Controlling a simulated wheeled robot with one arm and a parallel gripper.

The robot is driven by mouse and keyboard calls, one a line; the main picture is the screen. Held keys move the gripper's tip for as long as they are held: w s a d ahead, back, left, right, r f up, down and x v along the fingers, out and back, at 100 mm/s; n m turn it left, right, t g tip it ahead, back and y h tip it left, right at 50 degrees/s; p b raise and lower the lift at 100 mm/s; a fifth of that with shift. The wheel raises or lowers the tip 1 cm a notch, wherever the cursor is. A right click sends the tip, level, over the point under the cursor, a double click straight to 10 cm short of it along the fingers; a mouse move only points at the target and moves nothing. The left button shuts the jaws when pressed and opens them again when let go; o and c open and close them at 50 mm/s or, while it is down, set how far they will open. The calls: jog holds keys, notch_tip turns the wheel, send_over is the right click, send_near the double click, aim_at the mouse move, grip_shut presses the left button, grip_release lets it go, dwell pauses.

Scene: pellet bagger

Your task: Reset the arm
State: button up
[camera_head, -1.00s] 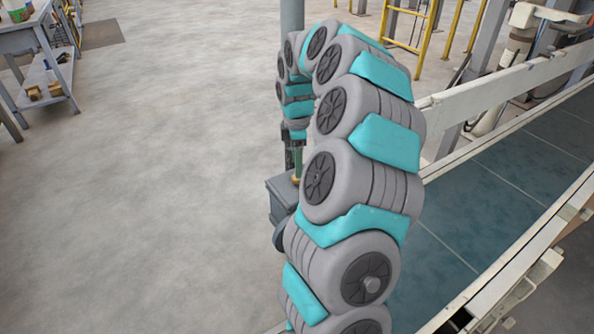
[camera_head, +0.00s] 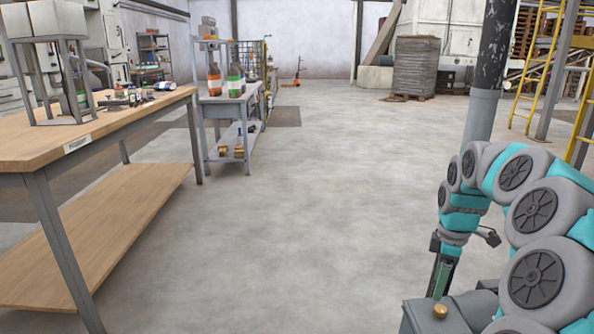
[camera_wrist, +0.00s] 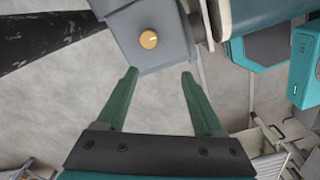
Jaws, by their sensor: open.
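My gripper (camera_wrist: 158,74) is open and empty, with its two green fingers apart in the wrist view. Bare floor and part of a grey box (camera_wrist: 165,30) show beyond and between the fingertips. A round brass knob (camera_wrist: 149,39) sits on the box face. In the head view my arm arches at the right edge, and my gripper (camera_head: 441,280) points down close to the box (camera_head: 470,306) and its knob (camera_head: 440,310). I cannot tell from these views how large the gap between fingers and box is.
A wooden workbench (camera_head: 150,112) with small parts stands at left. A grey table (camera_head: 228,103) with bottles is behind it. A grey post (camera_head: 482,112) rises behind my arm. Yellow ladder rails (camera_head: 540,65) are at far right. The middle floor is clear.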

jog(key=s+a+r+m, duration=0.2)
jog(key=s+a, duration=0.4)
jog(key=a, duration=0.2)
jog(key=s+a+r+m, duration=0.2)
jog(key=s+a, duration=0.3)
jog(key=a, duration=0.3)
jog(key=s+a+f+m, duration=0.1)
jog(key=s+a+m, duration=0.1)
jog(key=s, duration=0.5)
jog(key=s+a+f+m+g, duration=0.1)
jog(key=s+a+f+m, duration=0.1)
jog(key=s, duration=0.5)
jog(key=s+a+f+m, duration=0.2)
jog(key=s+m, duration=0.2)
jog(key=s, duration=0.3)
jog(key=shift+a+g, duration=0.15)
jog(key=shift+g, duration=0.25)
